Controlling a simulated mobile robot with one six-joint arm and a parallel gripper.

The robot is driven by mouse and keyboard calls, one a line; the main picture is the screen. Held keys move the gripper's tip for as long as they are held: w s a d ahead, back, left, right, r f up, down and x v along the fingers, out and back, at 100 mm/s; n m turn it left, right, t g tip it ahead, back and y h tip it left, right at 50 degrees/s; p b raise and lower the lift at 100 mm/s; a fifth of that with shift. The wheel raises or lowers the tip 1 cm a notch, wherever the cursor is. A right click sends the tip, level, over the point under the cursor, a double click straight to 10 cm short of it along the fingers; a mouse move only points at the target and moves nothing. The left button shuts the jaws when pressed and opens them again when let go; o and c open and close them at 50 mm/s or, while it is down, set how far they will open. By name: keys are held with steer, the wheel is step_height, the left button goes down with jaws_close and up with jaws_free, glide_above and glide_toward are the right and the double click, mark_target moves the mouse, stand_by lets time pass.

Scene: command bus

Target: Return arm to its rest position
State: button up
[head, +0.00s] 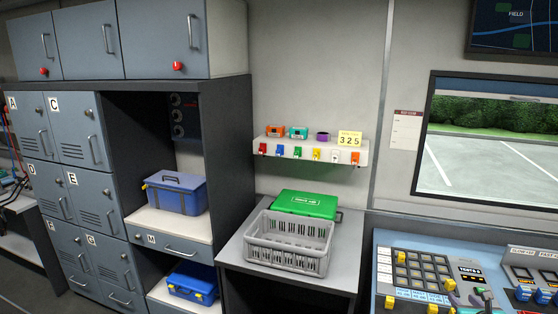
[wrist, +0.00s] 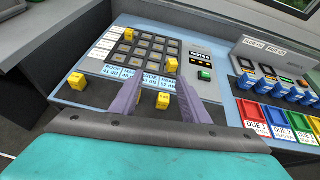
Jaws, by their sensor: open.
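My gripper (wrist: 160,74) shows in the wrist view with its two purple-grey fingers apart and nothing held between them. It is over the front part of a light blue control console (wrist: 225,98). A yellow block (wrist: 162,101) shows between the fingers, and another yellow block (wrist: 76,81) is to their left. A keypad of grey square keys (wrist: 146,46) lies beyond the fingertips. In the head view the console (head: 385,258) is at the lower right; I cannot clearly make out the gripper there.
Blue switches (wrist: 268,85) and coloured bins (wrist: 256,113) are right of the gripper. A grey crate (head: 290,245) and green case (head: 306,204) stand on a side counter. A shelf (head: 310,152) holds small items. Grey lockers (head: 75,145) and a blue toolbox (head: 175,195) are at left.

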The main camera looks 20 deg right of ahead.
steer(key=w+a+f+n+g+y, duration=0.1)
steer(key=w+a+f+n+y, duration=0.2)
steer(key=w+a+f+n, duration=0.4)
steer(key=w+a+f+n+y, duration=0.25)
steer(key=a+f, duration=0.25)
steer(key=a, duration=0.5)
steer(key=a+f+n+g+y, duration=0.25)
steer(key=a+f+n, duration=0.5)
steer(key=a, duration=0.65)
steer(key=a+f+n+g+y, duration=0.2)
steer(key=a+f+n+g, duration=0.2)
steer(key=a+f+n, duration=0.7)
steer(key=s+a+f+n+g+h, duration=0.2)
steer(key=s+a+f+n+g, duration=0.25)
steer(key=s+a+n, duration=0.4)
steer(key=s+a+f+n+g+h, duration=0.1)
steer(key=s+a+f+n+g, duration=0.35)
steer(key=s+a, duration=0.75)
step_height(320, 180, down, 8)
steer(key=s+d+n+b, duration=0.1)
steer(key=s+b, duration=0.1)
steer(key=b, duration=0.8)
steer(key=shift+s+d, duration=0.2)
steer(key=shift+d, duration=0.1)
